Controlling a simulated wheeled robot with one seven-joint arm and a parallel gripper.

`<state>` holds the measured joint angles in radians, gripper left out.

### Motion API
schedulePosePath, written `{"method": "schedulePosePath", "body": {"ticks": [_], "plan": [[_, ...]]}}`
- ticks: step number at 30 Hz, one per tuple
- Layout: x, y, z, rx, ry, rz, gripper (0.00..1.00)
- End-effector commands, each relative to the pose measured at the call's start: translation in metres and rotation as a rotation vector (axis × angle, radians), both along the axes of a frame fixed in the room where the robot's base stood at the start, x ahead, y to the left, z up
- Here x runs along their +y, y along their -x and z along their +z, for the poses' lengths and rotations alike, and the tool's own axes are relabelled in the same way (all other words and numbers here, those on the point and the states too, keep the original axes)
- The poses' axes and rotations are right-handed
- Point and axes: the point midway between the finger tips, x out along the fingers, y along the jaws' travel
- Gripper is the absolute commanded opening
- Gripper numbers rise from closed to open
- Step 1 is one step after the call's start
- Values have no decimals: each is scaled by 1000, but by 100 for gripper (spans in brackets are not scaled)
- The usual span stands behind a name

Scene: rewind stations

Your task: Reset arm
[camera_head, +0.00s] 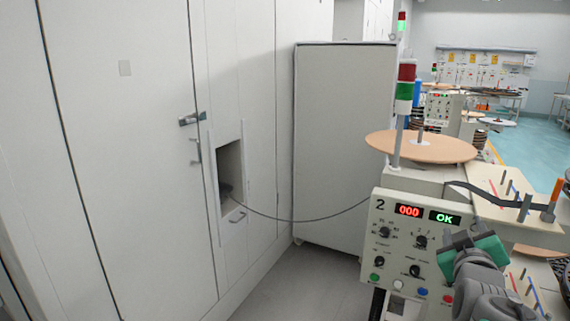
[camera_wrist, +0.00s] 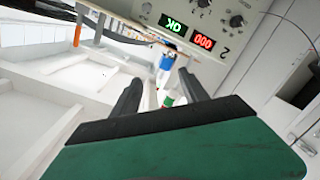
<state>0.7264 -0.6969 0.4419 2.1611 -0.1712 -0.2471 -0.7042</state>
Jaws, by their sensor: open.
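My gripper (camera_head: 487,240) is at the lower right in the head view, in front of the right side of a beige control panel (camera_head: 385,250). In the wrist view my gripper (camera_wrist: 160,92) shows two dark fingers spread apart with nothing held between them. My arm (camera_head: 480,285) comes up from the lower right corner. The panel is marked 2 and shows a red 000 and a green OK. The panel also shows in the wrist view (camera_wrist: 222,62), upside down.
A tan disc (camera_head: 421,146) and a signal tower (camera_head: 404,95) stand above the panel. A cable (camera_head: 290,220) hangs between a wall opening (camera_head: 230,175) and the station. A grey cabinet (camera_head: 342,140) stands behind. Grey floor (camera_head: 300,280) is clear left of the station.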

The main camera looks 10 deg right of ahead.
Motion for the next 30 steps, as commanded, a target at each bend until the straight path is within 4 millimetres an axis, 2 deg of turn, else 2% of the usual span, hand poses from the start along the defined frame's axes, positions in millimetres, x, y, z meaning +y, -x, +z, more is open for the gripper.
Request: {"method": "schedulePosePath", "body": {"ticks": [5,11,14,17,20,21,24,27,29,30], "plan": [[27,-11,-27,60,-93,51,52],[73,-19,-75,182,-253,111,52],[105,-17,-106,271,-353,142,52],[146,-8,-143,395,-472,167,52],[195,17,-186,566,-601,177,52],[215,31,-202,641,-650,170,52],[256,73,-234,827,-744,135,52],[286,120,-257,1005,-801,75,52],[297,148,-265,1101,-820,28,52],[294,138,-227,1057,-821,34,52]]}}
